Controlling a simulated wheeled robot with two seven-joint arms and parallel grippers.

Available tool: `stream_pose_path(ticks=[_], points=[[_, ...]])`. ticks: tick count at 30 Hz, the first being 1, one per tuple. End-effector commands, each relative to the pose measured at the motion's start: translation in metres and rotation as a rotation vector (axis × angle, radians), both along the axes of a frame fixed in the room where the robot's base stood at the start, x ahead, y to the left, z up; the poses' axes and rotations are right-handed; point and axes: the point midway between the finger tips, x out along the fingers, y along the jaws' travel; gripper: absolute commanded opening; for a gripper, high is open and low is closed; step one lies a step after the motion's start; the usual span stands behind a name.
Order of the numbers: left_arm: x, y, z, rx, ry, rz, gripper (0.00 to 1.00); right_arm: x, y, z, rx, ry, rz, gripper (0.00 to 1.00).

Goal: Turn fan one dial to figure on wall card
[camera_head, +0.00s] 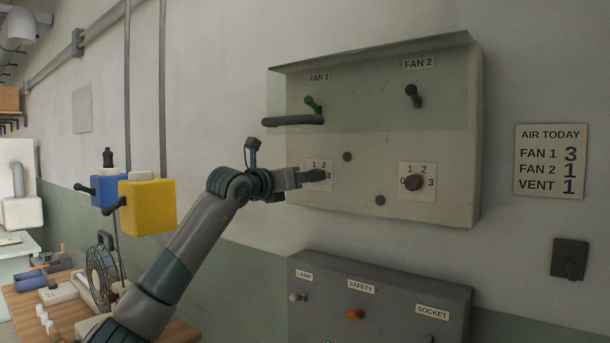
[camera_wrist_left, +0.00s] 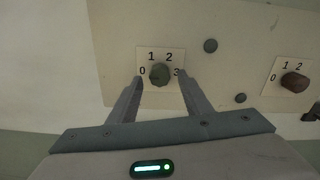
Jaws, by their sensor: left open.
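The wall card (camera_head: 550,161) at the right reads AIR TODAY, FAN 1 3, FAN 2 1, VENT 1. The fan one dial is a dark round knob (camera_wrist_left: 160,74) on a white plate marked 0, 1, 2, 3; in the head view my gripper mostly covers it. I cannot tell which figure it points to. My left gripper (camera_wrist_left: 161,82) is open, its fingertips on either side of the knob near the 0 and the 3. In the head view the left gripper (camera_head: 314,176) reaches the plate from the left. My right gripper is out of view.
A grey box (camera_head: 400,310) with labelled switches sits below.

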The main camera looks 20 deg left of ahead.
Motion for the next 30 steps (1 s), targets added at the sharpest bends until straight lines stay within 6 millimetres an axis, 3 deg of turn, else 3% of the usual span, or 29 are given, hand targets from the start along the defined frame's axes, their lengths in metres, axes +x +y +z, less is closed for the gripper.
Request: stream_pose_path(ticks=[6,12,30], points=[[0.0,0.0,0.0,0.0,0.0,0.0,0.45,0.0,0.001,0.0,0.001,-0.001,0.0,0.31],[0.0,0.0,0.0,-0.001,0.0,0.0,0.04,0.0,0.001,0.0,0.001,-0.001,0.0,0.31],[0.0,0.001,-0.001,0.121,-0.046,0.001,0.04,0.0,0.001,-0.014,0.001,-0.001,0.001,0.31]])
